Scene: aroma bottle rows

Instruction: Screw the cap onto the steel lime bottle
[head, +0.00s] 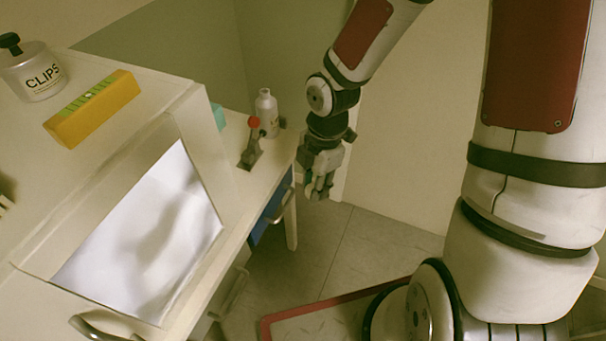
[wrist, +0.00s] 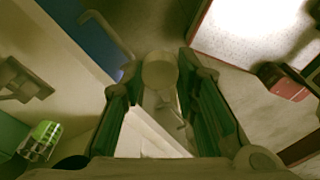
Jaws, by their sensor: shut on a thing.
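A steel-grey bottle (head: 266,115) with a narrow neck stands upright on the far end of the counter, left of my gripper. My gripper (head: 319,190) is off the counter's right edge, pointing down over the floor. In the wrist view its green-padded fingers (wrist: 162,100) are shut on a pale round piece, apparently the cap (wrist: 160,72). The held piece is not clear in the head view. A bright green, shiny piece at lower left in the wrist view may be the bottle's label; I cannot tell.
A grey clamp (head: 249,155) with a red knob (head: 254,123) stands in front of the bottle. A blue drawer (head: 272,212) with a handle is below the counter. A tall white cabinet carries a CLIPS jar (head: 32,75) and a yellow level (head: 92,108). A red-edged mat (head: 335,306) lies on the floor.

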